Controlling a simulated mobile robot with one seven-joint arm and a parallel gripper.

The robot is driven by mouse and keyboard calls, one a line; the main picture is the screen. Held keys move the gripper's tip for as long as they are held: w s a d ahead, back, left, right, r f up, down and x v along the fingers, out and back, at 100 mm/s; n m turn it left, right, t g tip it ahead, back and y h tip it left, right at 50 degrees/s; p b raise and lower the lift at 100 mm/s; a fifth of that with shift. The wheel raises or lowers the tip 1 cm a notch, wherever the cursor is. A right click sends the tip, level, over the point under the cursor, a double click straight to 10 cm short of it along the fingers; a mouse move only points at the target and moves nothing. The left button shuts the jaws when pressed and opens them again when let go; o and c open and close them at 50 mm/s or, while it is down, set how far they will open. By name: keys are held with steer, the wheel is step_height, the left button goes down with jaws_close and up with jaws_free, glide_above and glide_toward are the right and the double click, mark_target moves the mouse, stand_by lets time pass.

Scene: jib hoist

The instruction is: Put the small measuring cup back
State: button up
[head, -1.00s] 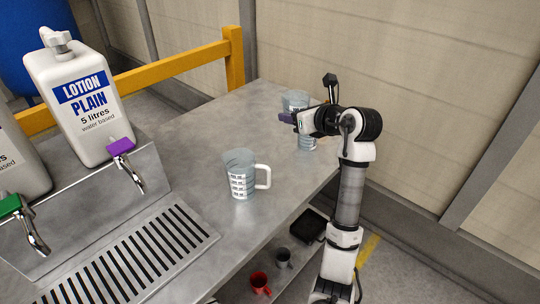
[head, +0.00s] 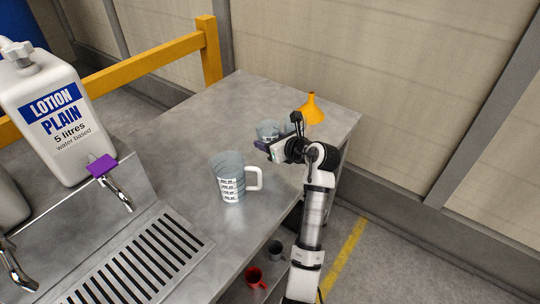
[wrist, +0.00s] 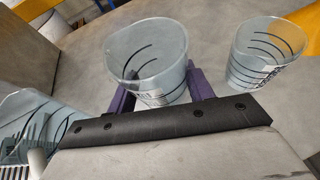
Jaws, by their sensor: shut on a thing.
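My gripper (wrist: 156,92) has its purple fingers shut on a small clear measuring cup (wrist: 148,55), one finger on each side of it. In the head view my gripper (head: 262,146) is over the table's far part, and the held cup (head: 267,129) shows partly behind it. I cannot tell whether the cup's base touches the table. A second clear cup (wrist: 268,48) stands apart to the right in the wrist view. A larger measuring jug with a white handle (head: 228,180) stands upright nearer the sink; it also shows at the left of the wrist view (wrist: 35,115).
An orange funnel (head: 313,108) stands near the table's far right corner. A lotion bottle (head: 55,110) with a purple tap is at the left, by a slotted drain (head: 130,265). A red mug (head: 256,277) and a grey mug (head: 274,249) are on a lower shelf. The metal table (head: 195,125) has bare room behind the jug.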

mark_target(270, 164)
steer(key=shift+f+p, duration=0.4)
steer(key=shift+f, duration=3.1)
steer(key=shift+f, duration=0.15)
steer(key=o, duration=1.1)
steer(key=shift+r, duration=0.25)
steer(key=b+v, duration=0.2)
steer(key=v, duration=1)
steer(key=shift+d+f, duration=0.1)
steer(key=shift+f, duration=0.05)
